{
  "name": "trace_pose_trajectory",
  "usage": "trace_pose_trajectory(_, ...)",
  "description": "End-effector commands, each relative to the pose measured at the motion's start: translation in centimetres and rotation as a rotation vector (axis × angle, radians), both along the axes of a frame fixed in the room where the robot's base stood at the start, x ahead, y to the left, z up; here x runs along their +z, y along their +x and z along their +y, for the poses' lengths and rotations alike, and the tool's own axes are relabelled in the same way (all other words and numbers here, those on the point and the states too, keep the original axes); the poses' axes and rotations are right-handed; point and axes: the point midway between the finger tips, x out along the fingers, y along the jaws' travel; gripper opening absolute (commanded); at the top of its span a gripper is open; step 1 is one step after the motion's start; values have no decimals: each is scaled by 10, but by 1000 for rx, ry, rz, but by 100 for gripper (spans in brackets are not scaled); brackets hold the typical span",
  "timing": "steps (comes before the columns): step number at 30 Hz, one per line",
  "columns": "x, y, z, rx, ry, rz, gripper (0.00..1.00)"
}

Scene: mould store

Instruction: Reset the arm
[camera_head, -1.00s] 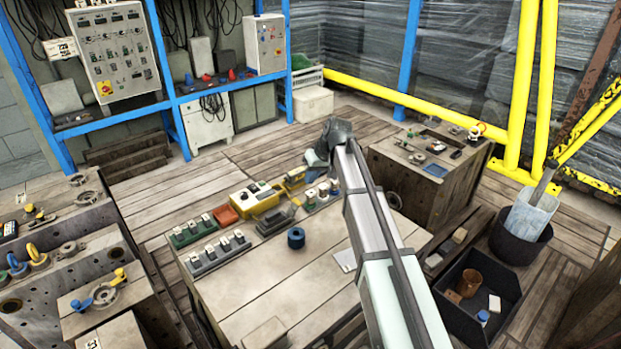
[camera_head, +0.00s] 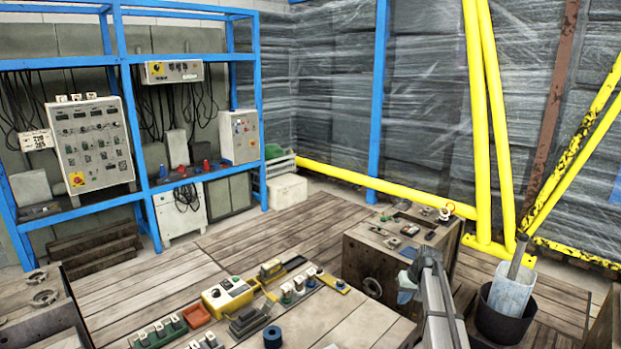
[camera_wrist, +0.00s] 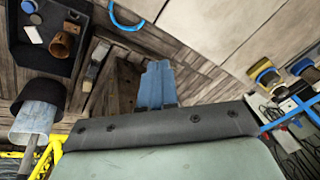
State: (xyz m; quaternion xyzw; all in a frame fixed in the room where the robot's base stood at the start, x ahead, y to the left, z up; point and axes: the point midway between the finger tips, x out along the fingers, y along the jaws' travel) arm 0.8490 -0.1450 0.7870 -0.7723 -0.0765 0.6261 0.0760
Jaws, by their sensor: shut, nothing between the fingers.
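My gripper (camera_head: 404,292) is at the end of my arm in the lower right of the head view, in front of the wooden block (camera_head: 365,262) with small parts on top. In the wrist view, the two blue-grey fingers (camera_wrist: 156,82) lie against each other and hold nothing. They are over the gap beside a pale wooden worktop (camera_wrist: 225,42). I see no contact between the gripper and anything.
A yellow control box (camera_head: 228,297), a blue ring (camera_head: 272,337) and several switches stand on the worktop. A dark bucket (camera_head: 503,318) is at right. The wrist view shows a black bin (camera_wrist: 28,58) holding a brown cup. Open plank floor (camera_head: 290,225) lies behind the worktop.

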Motion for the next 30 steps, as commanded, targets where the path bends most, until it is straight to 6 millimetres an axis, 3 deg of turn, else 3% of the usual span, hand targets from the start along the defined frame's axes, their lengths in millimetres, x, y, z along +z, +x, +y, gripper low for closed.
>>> trace_pose_trajectory(1, -9, -6, -26, -35, -2, 10, 0)
trace_pose_trajectory(6, -40, -30, -89, -125, -8, 39, 0)
trace_pose_trajectory(9, -65, -51, -116, -172, -10, 66, 0)
trace_pose_trajectory(12, -91, -71, -124, -198, -11, 97, 0)
trace_pose_trajectory(16, -124, -96, -118, -211, -10, 139, 0)
trace_pose_trajectory(20, -159, -125, -96, -210, -12, 189, 0)
trace_pose_trajectory(30, -252, -225, -5, -155, -28, 350, 0)
